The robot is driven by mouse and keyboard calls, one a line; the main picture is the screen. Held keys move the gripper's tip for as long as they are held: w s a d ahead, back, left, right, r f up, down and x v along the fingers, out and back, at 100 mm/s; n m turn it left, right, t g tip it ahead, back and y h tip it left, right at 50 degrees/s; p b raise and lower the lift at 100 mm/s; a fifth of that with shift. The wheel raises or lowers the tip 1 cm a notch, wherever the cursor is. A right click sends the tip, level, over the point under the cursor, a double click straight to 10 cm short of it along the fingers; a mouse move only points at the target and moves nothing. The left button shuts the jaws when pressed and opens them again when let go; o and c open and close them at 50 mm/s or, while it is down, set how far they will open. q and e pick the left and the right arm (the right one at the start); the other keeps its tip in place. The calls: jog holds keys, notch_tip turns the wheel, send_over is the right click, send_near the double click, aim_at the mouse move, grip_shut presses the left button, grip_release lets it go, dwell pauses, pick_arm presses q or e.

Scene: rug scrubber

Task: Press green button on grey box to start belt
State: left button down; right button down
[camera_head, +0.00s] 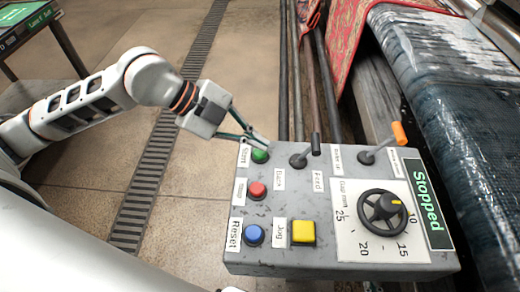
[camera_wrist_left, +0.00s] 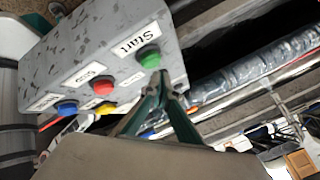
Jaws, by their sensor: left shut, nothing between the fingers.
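The grey box (camera_head: 300,258) stands at the lower right of the head view, with a speckled top. Its green button (camera_head: 260,156), beside a "Start" label, is at the top left of the panel. My left gripper (camera_head: 262,143) is shut and empty, with its fingertips right by the green button. In the left wrist view the fingertips (camera_wrist_left: 160,76) are just below the green button (camera_wrist_left: 149,57). I cannot tell whether they touch it. A display on the box reads "Stopped" (camera_head: 428,205). My right gripper is not in view.
The panel also has a red button (camera_head: 257,190), a blue button (camera_head: 253,235), a yellow button (camera_head: 303,231), a black lever (camera_head: 315,143), an orange-tipped lever (camera_head: 399,133) and a black dial (camera_head: 383,211). A wet dark belt (camera_head: 470,130) and a red rug (camera_head: 350,40) lie to the right.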

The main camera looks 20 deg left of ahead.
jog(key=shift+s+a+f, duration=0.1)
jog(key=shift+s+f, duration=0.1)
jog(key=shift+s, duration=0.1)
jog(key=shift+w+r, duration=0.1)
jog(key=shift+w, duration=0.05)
pick_arm(q)
jog(key=shift+f, duration=0.4)
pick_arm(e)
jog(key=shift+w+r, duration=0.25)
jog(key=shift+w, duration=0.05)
pick_arm(q)
jog(key=shift+f, duration=0.3)
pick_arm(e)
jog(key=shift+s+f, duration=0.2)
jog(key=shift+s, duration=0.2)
pick_arm(q)
jog(key=shift+f, duration=0.25)
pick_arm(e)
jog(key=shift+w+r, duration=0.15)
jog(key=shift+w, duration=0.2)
pick_arm(q)
jog(key=shift+r, duration=0.1)
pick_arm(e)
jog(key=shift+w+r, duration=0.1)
pick_arm(q)
jog(key=shift+r+p, duration=0.8)
jog(key=shift+r, duration=0.1)
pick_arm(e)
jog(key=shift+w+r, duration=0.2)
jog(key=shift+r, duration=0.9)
